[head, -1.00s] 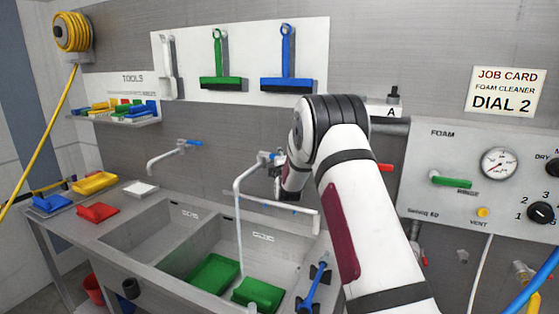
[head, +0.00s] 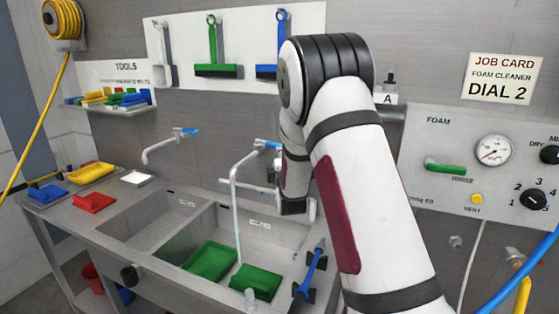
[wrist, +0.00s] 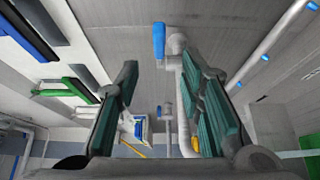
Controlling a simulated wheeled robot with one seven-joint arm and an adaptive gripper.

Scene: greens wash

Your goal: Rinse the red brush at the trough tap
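Two taps with blue levers stand over the trough (head: 150,262): a left tap (head: 160,146) and a right tap (head: 240,165). A pale vertical column drops from the right tap into the right basin; I cannot tell whether it is water or pipe. My gripper (wrist: 159,68) is open in the wrist view, with nothing between its fingers. The right tap's blue lever (wrist: 159,42) shows beyond the fingertips, apart from them. In the head view my arm hides most of the gripper. A red item (head: 93,202) lies on the left counter; I cannot tell whether it is the brush.
A blue tool (head: 312,268) rests at the trough's right end. A shelf (head: 118,110) of coloured brushes hangs at left, beside hanging squeegees (head: 217,70). The foam panel (head: 475,165) is at right.

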